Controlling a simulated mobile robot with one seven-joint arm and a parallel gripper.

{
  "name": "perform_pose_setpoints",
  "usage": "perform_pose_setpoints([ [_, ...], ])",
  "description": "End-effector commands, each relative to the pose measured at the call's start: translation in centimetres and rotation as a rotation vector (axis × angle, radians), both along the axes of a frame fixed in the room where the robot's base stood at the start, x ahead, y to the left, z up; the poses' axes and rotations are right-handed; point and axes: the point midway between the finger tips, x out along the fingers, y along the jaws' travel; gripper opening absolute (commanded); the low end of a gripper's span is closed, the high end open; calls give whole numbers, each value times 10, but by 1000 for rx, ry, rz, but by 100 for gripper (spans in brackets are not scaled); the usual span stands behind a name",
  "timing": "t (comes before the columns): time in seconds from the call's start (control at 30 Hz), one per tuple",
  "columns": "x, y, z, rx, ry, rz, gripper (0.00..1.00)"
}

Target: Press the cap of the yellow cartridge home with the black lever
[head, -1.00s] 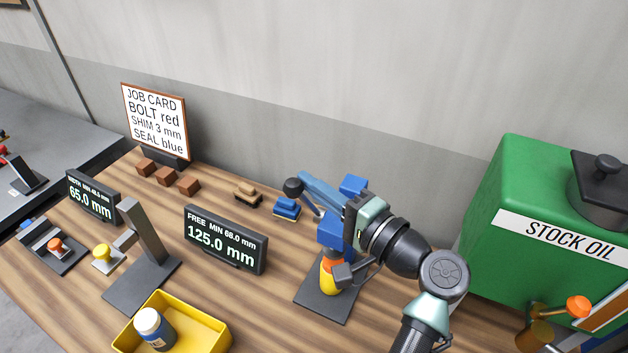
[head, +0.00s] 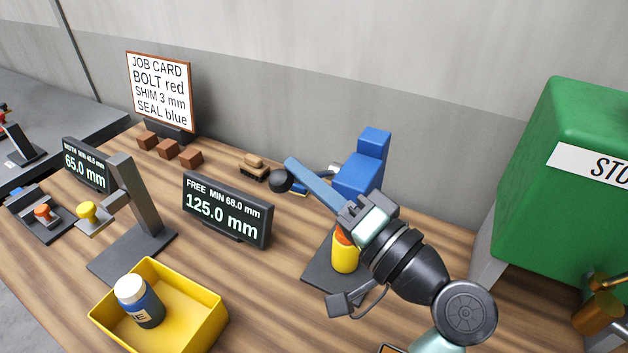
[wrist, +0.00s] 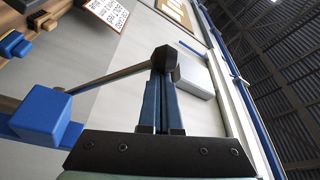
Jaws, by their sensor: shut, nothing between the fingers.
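The yellow cartridge (head: 346,259) stands upright on the dark base plate of a blue press (head: 362,172). Its orange cap (head: 341,238) is partly hidden by my gripper. The black lever's round knob (head: 281,180) sticks out left of the press; its thin rod (wrist: 112,77) shows in the wrist view. My gripper (head: 291,162) is shut and empty, its blue fingers pointing up and left over the press. In the wrist view the knob (wrist: 166,62) is right at the fingertips; I cannot tell whether they touch. The press's pushing part is hidden.
A display (head: 227,212) reads FREE 125.0 mm, MIN 68.0 mm. A yellow tray (head: 205,325) with a blue bottle (head: 139,302) stands in front. A job card (head: 160,90) stands behind at left.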

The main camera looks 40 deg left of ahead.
Motion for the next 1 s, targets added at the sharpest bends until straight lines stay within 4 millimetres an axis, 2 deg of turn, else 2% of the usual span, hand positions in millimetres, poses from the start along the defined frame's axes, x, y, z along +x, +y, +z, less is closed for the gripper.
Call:
perform_pose_setpoints([
  [0.03, -5, -1, -19, 8, -35, 2, 0],
  [0.3, -19, -4, -46, 51, -215, 2, 0],
  [0.7, -28, -5, -76, 49, -212, 4, 0],
  [1.0, -28, -5, -85, 49, -210, 5, 0],
])
